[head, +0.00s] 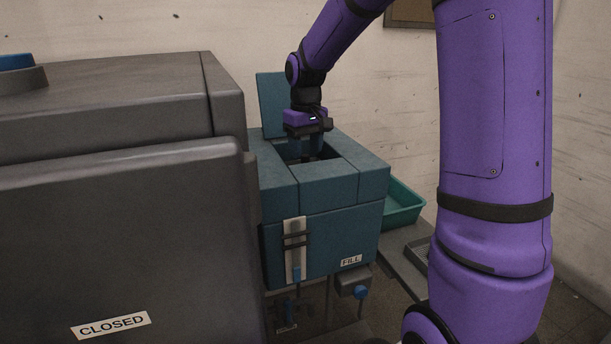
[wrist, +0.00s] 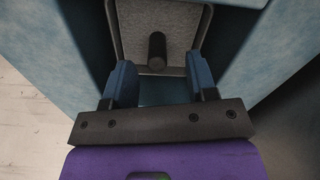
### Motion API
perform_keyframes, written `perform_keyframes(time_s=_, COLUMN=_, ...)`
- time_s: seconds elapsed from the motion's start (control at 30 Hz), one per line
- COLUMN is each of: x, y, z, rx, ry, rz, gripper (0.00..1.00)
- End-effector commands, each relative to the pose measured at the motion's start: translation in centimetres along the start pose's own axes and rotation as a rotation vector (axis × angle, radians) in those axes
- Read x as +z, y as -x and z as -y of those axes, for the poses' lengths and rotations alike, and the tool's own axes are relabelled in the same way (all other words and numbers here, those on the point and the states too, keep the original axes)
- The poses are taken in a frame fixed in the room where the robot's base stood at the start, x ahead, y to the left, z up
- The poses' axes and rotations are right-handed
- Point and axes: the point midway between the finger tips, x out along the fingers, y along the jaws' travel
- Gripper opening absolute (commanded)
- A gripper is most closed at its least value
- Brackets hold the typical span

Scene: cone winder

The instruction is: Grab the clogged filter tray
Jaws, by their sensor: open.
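The filter tray (wrist: 180,20) shows in the wrist view as a grey, speckled panel in a dark frame. A black knob-like handle (wrist: 157,48) stands up from it. The tray is inside the blue box (head: 325,235), hidden in the head view. My gripper (wrist: 160,72) is open and points down into the box, its two blue fingers on either side of the handle with gaps visible. In the head view my gripper (head: 311,152) reaches into the box's top opening. I cannot tell how deep the fingertips are relative to the handle.
The box's lid (head: 271,103) stands open behind the opening, and the box walls are close around my gripper. A large grey machine with a CLOSED label (head: 111,325) stands at left. A green tray (head: 403,205) sits to the right of the box.

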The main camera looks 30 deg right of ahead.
Motion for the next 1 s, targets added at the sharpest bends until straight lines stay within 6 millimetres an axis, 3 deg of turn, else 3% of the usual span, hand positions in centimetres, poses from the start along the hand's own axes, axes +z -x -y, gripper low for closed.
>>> perform_keyframes(time_s=0.3, x=-0.7, y=-4.1, z=-0.5, rx=-0.001, ry=-0.001, rz=0.004, gripper=0.52)
perform_keyframes(time_s=0.6, x=-0.7, y=-4.6, z=-0.5, rx=0.0, ry=-0.001, rz=0.001, gripper=0.52)
perform_keyframes(time_s=0.63, x=-0.7, y=-4.6, z=-0.5, rx=0.0, ry=-0.001, rz=0.001, gripper=0.5)
perform_keyframes(time_s=0.83, x=-0.7, y=-4.6, z=-0.5, rx=0.0, ry=-0.001, rz=0.001, gripper=0.04)
perform_keyframes(time_s=0.87, x=-0.7, y=-4.6, z=-0.5, rx=0.0, ry=-0.001, rz=0.001, gripper=0.0)
perform_keyframes(time_s=1.0, x=-0.7, y=-4.5, z=-0.5, rx=0.0, ry=-0.001, rz=0.0, gripper=0.0)
